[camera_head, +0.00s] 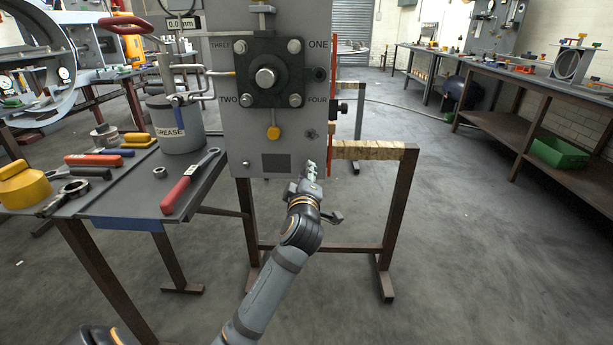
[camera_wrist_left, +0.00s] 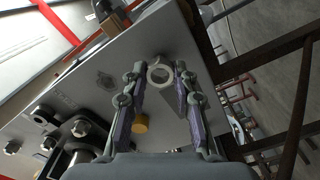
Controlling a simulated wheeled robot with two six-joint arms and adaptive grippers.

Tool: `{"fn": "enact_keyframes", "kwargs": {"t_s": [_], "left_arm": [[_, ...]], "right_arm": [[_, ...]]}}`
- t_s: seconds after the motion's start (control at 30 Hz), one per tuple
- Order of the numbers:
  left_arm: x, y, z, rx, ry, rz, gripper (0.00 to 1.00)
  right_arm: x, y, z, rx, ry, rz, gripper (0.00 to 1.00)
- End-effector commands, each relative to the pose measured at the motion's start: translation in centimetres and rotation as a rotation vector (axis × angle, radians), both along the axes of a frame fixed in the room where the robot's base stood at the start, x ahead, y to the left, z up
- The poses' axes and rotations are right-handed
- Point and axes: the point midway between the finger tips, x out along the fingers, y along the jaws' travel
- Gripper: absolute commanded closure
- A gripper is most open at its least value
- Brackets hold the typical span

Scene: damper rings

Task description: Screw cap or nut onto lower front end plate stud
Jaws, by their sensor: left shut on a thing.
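The grey end plate (camera_head: 230,120) stands upright on a brown frame, with a dark square flange (camera_head: 268,72) and large bolts on its front. My left gripper (camera_head: 311,170) is at the plate's lower right corner. In the left wrist view, its two fingers (camera_wrist_left: 160,78) are shut on a small pale ring-shaped nut (camera_wrist_left: 160,74), close in front of the plate face (camera_wrist_left: 120,60). The stud is not clear behind the nut, so I cannot tell whether the nut is on it. A yellow cap (camera_head: 273,132) sits below the flange and also shows in the wrist view (camera_wrist_left: 140,123). My right gripper is out of view.
A table (camera_head: 130,200) at the left holds a grease tin (camera_head: 178,125), a red-handled tool (camera_head: 188,182) and loose parts. The stand's wooden-topped bar (camera_head: 370,150) is just right of my left gripper. The floor at the right is mostly open.

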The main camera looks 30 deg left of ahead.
Motion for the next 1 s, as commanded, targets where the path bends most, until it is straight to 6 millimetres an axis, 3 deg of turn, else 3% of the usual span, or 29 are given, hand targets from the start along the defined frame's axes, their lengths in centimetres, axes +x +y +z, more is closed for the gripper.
{"fn": "enact_keyframes", "kwargs": {"t_s": [1.0], "left_arm": [[0.98,0.58,0.05,0.001,0.0,-0.001,1.0]], "right_arm": [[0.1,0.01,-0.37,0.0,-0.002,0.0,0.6]]}}
